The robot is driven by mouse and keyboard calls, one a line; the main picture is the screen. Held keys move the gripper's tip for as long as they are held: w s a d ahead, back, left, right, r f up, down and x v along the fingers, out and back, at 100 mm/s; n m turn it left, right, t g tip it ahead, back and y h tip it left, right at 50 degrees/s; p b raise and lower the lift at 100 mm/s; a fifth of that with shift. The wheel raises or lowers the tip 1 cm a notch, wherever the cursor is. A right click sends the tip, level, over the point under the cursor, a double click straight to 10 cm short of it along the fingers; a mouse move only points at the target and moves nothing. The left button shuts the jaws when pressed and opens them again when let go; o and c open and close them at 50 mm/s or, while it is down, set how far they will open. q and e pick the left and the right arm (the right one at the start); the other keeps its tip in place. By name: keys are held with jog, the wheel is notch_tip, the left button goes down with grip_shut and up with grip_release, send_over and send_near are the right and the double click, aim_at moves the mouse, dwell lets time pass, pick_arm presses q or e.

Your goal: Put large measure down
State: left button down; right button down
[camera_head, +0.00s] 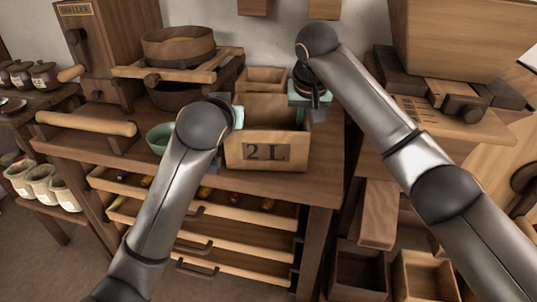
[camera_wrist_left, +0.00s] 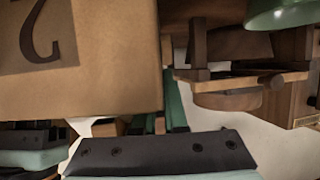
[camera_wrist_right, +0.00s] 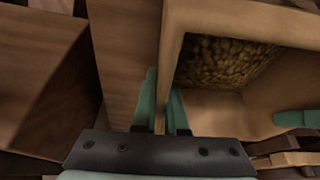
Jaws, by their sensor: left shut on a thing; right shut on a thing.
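The large measure, a wooden box marked "2 L" (camera_head: 267,152), is at the front of the wooden bench (camera_head: 215,178). It looks upright; I cannot tell whether its base touches the bench. My left gripper (camera_head: 238,116) is shut on its left side wall, and its lettered face shows in the left wrist view (camera_wrist_left: 110,75). My right gripper (camera_head: 309,100) is shut on its right side wall, with fingers either side of that wall in the right wrist view (camera_wrist_right: 165,110). Brown grain (camera_wrist_right: 220,62) shows inside the box there.
A smaller wooden box (camera_head: 265,75) stands behind the measure. A green bowl (camera_head: 159,138) is left of it, partly behind my left arm. A round wooden sieve (camera_head: 178,47) and mill frame stand at the back left. Open drawers (camera_head: 240,212) lie below the bench top.

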aim_at(307, 120)
pick_arm(q)
jog(key=shift+a+f, duration=0.15)
jog(key=shift+f, duration=0.3)
pick_arm(e)
jog(key=shift+d+f, duration=0.1)
jog(key=shift+f, duration=0.3)
pick_arm(q)
jog(key=c, duration=1)
grip_release()
jog(key=shift+r, duration=0.1)
pick_arm(e)
jog(key=c, duration=1)
grip_release()
pick_arm(q)
jog(key=shift+o, duration=0.2)
pick_arm(e)
jog(key=shift+o, duration=0.2)
jog(key=v, duration=1.1)
jog(key=shift+r, duration=0.1)
jog(key=shift+s+r, duration=0.15)
jog(key=shift+r, duration=0.3)
pick_arm(q)
jog(key=v, duration=1.2)
